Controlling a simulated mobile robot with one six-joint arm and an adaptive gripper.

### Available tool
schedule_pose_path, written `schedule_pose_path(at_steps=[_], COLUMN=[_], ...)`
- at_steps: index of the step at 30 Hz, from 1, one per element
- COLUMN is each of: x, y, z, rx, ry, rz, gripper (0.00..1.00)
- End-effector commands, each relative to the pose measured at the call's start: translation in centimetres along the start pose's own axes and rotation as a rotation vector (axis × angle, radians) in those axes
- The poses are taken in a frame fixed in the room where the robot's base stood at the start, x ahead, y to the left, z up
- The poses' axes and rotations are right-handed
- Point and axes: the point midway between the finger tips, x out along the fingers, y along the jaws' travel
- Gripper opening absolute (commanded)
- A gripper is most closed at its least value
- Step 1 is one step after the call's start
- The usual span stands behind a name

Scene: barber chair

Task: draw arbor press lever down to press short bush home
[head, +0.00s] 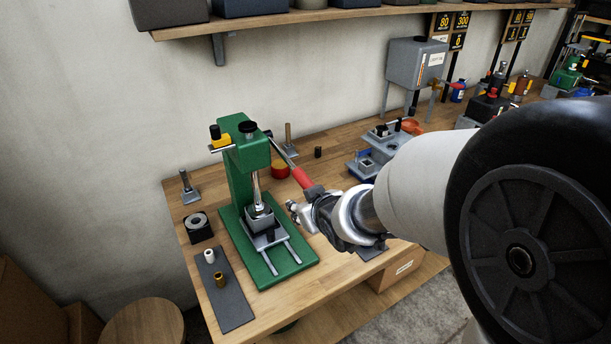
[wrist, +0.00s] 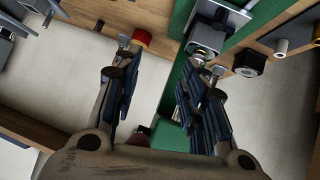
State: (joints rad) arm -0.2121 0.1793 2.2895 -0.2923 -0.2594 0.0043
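The green arbor press (head: 239,165) stands on the bench. Its lever (head: 284,152) slopes down to the right and ends in a red grip (head: 301,177). My gripper (head: 298,210) is at the lower end of that grip; the head view does not show whether it touches. In the wrist view my gripper (wrist: 170,58) has its fingers wide apart, with a small red patch low between them that may be the grip. The steel ram (head: 257,190) comes down to a grey block (head: 260,220) on the press base.
A dark mat (head: 232,311) holds a white bush (head: 209,256) and a brass bush (head: 220,280). A black block with a ring (head: 197,225) stands left of the press. A red tin (head: 280,169) is behind the lever. Grey fixtures (head: 372,150) stand to the right.

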Motion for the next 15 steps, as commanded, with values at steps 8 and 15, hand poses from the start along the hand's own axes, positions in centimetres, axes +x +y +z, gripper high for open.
schedule_pose_path(at_steps=[8,15], x=[0.0,-2.2], y=[-0.1,0.0], z=[-0.2,-0.2], rx=[-0.003,-0.004], ry=[0.004,0.005], rz=[-0.001,-0.001], gripper=[0.41,0.41])
